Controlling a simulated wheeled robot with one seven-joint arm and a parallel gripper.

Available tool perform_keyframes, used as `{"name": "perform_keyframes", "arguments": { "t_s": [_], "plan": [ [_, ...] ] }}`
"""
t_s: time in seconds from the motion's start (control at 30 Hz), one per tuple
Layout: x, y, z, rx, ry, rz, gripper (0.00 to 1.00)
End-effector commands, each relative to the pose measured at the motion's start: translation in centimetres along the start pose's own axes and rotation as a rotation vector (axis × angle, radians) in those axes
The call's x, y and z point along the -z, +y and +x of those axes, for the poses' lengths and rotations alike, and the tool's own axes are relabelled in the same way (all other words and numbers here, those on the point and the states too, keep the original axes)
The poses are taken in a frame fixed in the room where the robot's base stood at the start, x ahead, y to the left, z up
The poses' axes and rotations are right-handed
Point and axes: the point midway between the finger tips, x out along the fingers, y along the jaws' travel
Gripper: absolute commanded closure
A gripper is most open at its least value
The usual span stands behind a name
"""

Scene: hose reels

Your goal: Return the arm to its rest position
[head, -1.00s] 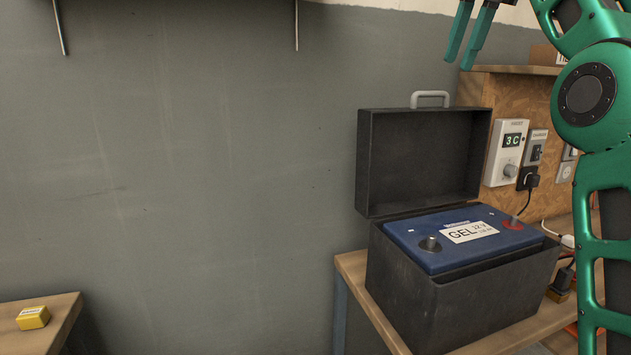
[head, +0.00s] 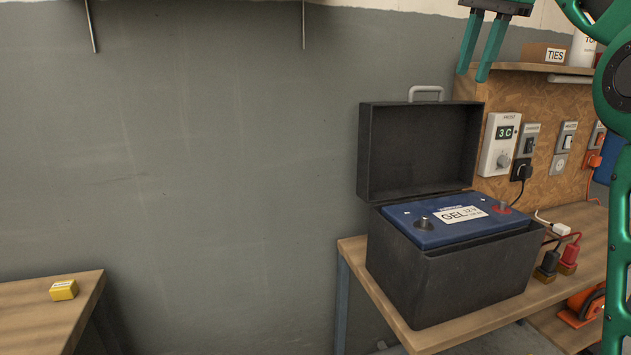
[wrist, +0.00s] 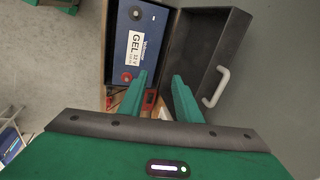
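My gripper (head: 487,76) is green and hangs at the top right of the head view, with its two fingers pointing down. In the wrist view my gripper (wrist: 158,82) has its fingers apart with nothing between them. It is in the air above and to the right of the open black battery box (head: 440,285). The rest of my arm runs along the right edge of the head view and is partly cut off.
The box holds a blue GEL battery (head: 450,226), its lid (head: 420,150) standing open, on a wooden bench (head: 350,252). Switches and a thermostat (head: 499,144) are on the board behind. A yellow block (head: 64,290) lies on the left bench. The middle floor looks clear.

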Motion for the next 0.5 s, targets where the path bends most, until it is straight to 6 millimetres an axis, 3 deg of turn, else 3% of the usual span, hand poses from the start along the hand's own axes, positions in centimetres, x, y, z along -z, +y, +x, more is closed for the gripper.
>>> {"name": "perform_keyframes", "arguments": {
  "t_s": [0.27, 0.5],
  "plan": [
    [0.9, 4.5, 3.5, -0.059, 0.019, -0.098, 0.69],
    [1.7, 11.4, 8.3, -0.12, 0.022, -0.206, 0.69]
  ]
}}
